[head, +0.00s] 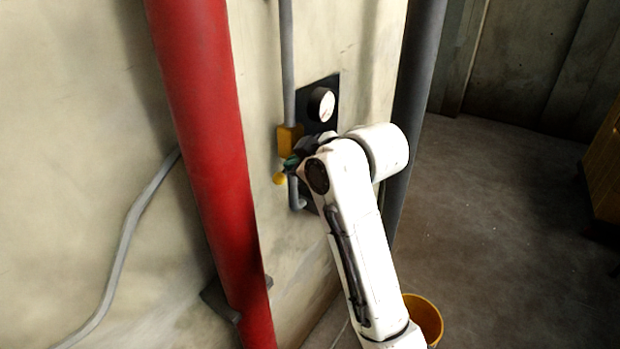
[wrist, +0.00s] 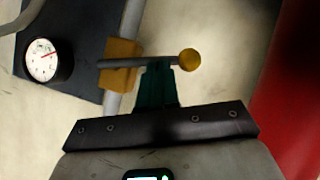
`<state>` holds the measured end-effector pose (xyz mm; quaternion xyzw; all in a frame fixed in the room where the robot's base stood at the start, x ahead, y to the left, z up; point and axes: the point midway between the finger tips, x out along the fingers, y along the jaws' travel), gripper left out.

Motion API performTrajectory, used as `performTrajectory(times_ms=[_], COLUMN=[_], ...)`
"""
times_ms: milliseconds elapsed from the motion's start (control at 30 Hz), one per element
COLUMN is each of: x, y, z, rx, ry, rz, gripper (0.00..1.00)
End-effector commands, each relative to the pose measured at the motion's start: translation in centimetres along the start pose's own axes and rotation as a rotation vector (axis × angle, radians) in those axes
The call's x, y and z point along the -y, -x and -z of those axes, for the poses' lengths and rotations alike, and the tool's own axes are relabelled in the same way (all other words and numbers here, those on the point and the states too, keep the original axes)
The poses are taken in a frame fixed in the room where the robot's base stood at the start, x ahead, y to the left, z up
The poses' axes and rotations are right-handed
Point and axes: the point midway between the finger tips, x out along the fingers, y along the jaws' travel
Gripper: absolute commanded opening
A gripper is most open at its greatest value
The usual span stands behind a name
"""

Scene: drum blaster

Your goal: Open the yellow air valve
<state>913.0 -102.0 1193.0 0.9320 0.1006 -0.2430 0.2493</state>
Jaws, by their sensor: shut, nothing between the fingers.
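The yellow valve body (head: 288,140) sits on a grey vertical pipe on the wall, beside a dark panel; it also shows in the wrist view (wrist: 121,63). In the wrist view its grey lever (wrist: 118,63) runs sideways to a yellow ball knob (wrist: 189,59). In the head view the knob (head: 280,178) is below and left of the valve body. My gripper (wrist: 160,68) has its dark green fingers together at the lever, between valve body and knob; I cannot tell whether they touch it. In the head view my gripper (head: 291,163) partly hides the lever.
A white round gauge (head: 327,106) is on the dark panel (head: 318,90) above right of the valve. A thick red pipe (head: 205,130) stands left of it, and a dark pipe (head: 416,75) right. A yellow bucket (head: 425,318) is on the floor. Open floor lies right.

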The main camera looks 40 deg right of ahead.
Motion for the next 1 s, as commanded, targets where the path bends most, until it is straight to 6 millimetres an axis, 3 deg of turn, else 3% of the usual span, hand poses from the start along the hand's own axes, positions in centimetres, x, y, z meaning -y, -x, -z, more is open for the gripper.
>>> performTrajectory(times_ms=[100,500,1000], x=[0.6,1.1,0.0], y=[-1.2,-2.9,-4.6], z=[-0.8,-3.1,-5.6], rx=[0.000,-0.003,-0.003], ry=[0.100,0.418,0.790], rz=[-0.063,-0.274,-0.524], gripper=[0.00,0.00,0.00])
